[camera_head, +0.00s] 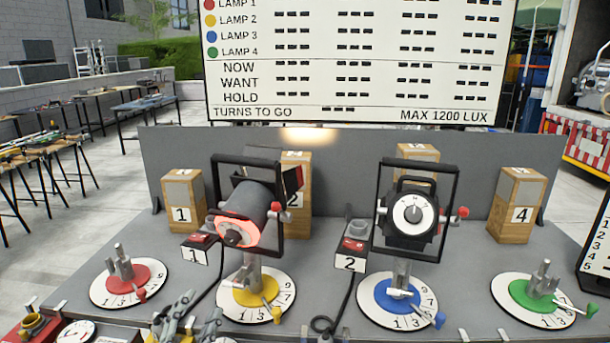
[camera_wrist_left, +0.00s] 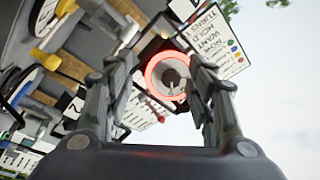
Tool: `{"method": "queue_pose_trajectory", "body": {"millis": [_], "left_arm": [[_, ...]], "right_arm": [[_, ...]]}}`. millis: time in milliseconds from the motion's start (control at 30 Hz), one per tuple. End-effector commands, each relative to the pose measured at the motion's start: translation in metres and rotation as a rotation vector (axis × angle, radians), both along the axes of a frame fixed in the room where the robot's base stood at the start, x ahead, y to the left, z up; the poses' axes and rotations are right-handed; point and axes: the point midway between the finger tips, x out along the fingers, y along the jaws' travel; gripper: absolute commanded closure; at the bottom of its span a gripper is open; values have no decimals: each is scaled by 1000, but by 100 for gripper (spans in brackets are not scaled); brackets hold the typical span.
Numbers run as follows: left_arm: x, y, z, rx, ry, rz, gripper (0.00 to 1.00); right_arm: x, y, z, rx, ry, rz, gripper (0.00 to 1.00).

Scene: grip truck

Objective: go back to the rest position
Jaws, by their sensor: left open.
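My left gripper (camera_head: 182,318) shows at the bottom edge of the head view, in front of the bench and left of the yellow dial (camera_head: 257,294). In the left wrist view its fingers (camera_wrist_left: 160,72) are spread and empty. Beyond them is the back of the left lamp (camera_wrist_left: 168,76), with a glowing red ring. That lamp (camera_head: 240,215) stands on the yellow dial in the head view, apart from the gripper. A second black lamp (camera_head: 411,213) stands on the blue dial (camera_head: 397,299). My right gripper is not in view.
The red dial (camera_head: 128,281) and green dial (camera_head: 534,298) carry empty posts. Numbered wooden blocks stand behind, including block 1 (camera_head: 182,200) and block 4 (camera_head: 516,205). Switch boxes with cables (camera_head: 352,245) sit between the dials. A scoreboard (camera_head: 362,60) rises behind the bench.

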Motion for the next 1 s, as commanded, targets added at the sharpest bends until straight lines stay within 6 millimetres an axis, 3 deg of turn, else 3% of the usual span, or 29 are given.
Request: {"method": "queue_pose_trajectory", "body": {"millis": [267,500,700,1000], "left_arm": [[-52,9,-81,-231,436,158,50],[-135,-2,-144,-396,832,281,50],[-211,-17,-173,-485,1118,361,50],[-301,-36,-183,-540,1418,439,50]], "right_arm": [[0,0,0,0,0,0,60],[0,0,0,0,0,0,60],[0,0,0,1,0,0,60],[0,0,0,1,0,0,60]]}}
